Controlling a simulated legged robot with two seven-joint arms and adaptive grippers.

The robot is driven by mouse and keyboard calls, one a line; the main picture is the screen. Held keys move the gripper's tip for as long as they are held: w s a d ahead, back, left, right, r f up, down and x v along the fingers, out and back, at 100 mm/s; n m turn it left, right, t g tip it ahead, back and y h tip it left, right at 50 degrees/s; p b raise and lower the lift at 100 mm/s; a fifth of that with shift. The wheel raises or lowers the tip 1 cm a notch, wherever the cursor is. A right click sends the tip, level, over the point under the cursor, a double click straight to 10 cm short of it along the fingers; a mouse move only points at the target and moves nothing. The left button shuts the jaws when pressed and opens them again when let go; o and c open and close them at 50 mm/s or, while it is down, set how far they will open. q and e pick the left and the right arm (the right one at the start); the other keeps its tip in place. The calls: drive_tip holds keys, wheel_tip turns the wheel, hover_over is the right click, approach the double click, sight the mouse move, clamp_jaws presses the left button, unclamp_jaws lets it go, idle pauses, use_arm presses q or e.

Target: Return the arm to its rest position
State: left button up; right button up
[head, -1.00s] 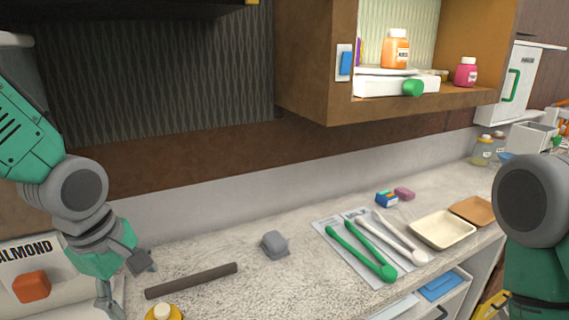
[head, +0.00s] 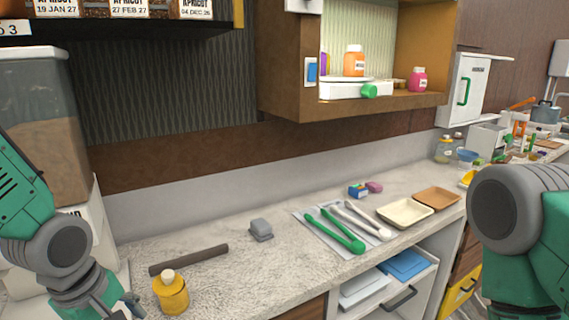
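My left arm comes in from the left edge, over the left end of the counter (head: 225,275). My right arm shows as a grey joint and green link at the right edge. My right gripper is out of view.
A dark rod (head: 189,260) and a grey block (head: 260,229) lie on the counter. Green tongs (head: 335,232) and white tongs (head: 368,220) lie on a mat. A cream tray (head: 405,213) and a brown tray (head: 437,198) are further right. An open shelf (head: 400,104) hangs above.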

use_arm(q)
drive_tip(key=s+a+f+m+b, duration=0.1)
drive_tip(key=s+f+m+b, duration=0.3)
drive_tip(key=f, duration=1.3)
drive_tip(key=s+f+m+g+b, duration=0.1)
drive_tip(key=s+f+m+b, duration=0.4)
drive_tip(key=s+f+m, duration=0.6)
drive_tip(key=shift+s+a+f+y, duration=0.4)
drive_tip(key=shift+s+f, duration=1.45)
drive_tip(key=shift+f, duration=1.2)
drive_tip(key=shift+d, duration=0.3)
